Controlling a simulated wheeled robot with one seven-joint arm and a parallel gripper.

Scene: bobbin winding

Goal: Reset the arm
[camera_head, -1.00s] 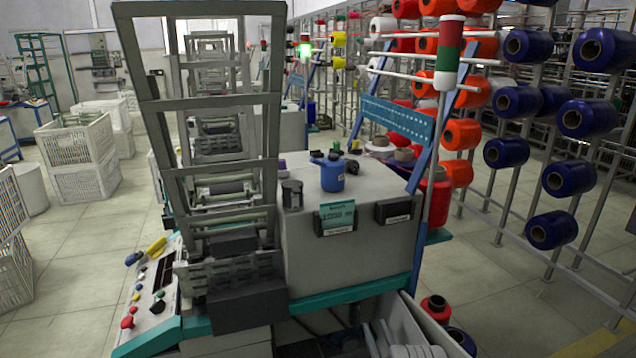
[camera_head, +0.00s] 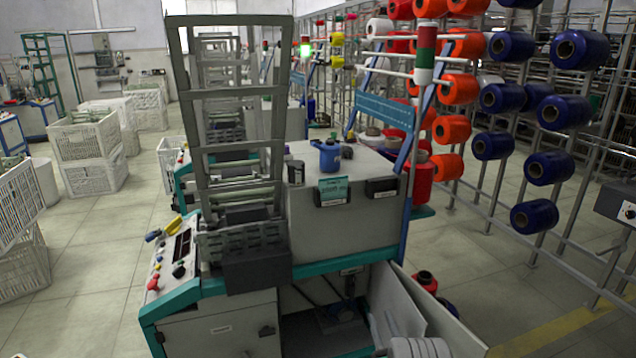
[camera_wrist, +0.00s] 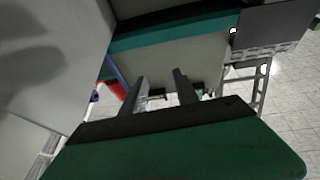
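My gripper (camera_wrist: 160,88) shows in the wrist view. Its two dark fingers stand apart with nothing seen between them, so it is open and empty. The green gripper body fills the bottom of that view. In the wrist view, grey and teal surfaces lie beyond the fingers, seen at a tilt.
A rack with blue bobbins (camera_head: 573,112) and orange bobbins (camera_head: 452,129) stands on the right. White crates (camera_head: 88,152) stand on the left. A pale panel (camera_head: 397,305) slants at the machine's open lower front. The floor (camera_head: 90,290) at front left is clear.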

